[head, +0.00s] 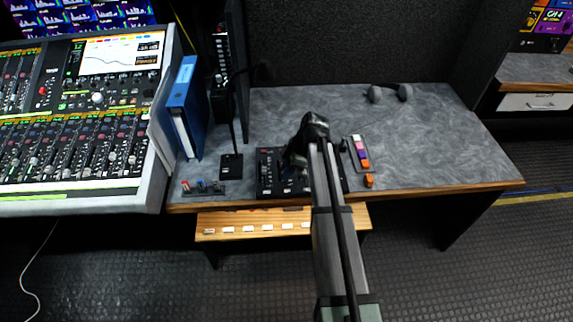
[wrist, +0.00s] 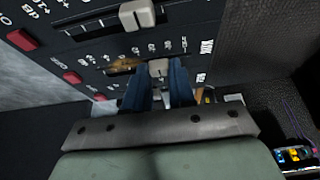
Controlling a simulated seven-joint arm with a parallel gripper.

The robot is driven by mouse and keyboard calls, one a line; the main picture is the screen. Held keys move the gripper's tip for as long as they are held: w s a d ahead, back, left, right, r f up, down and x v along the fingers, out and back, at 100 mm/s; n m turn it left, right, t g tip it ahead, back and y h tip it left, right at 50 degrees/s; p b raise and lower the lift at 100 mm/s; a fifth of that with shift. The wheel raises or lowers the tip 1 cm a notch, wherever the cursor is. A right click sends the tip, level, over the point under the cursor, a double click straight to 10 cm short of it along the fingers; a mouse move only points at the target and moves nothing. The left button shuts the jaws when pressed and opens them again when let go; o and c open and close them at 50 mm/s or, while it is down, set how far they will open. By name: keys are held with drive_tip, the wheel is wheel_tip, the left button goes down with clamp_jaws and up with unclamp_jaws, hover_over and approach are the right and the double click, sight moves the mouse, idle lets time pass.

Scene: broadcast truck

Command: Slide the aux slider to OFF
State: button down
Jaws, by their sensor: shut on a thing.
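A black control panel (head: 266,180) lies on the desk near its front edge, partly hidden by my arm in the head view. In the wrist view the panel (wrist: 108,52) shows white markings and a pale slider cap (wrist: 157,68) in a slot. My gripper (wrist: 160,82) has its two blue fingers on either side of this cap and is shut on it. A second pale slider cap (wrist: 137,14) is in another slot farther up the picture. The labels are too small and tilted to read surely. In the head view my gripper (head: 294,164) is down at the panel.
Red buttons (wrist: 73,77) line the panel's left side in the wrist view. A small black stand (head: 231,167) and a switch strip (head: 203,188) are to the left, a coloured-button strip (head: 360,152) and orange block (head: 369,181) to the right.

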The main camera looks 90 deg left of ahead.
sight(283, 186)
drive_tip(key=d, duration=0.3)
drive_tip(key=shift+d, duration=0.35)
drive_tip(key=c, duration=0.9)
unclamp_jaws()
drive_tip(key=v, duration=1.4)
drive_tip(key=shift+f, duration=0.1)
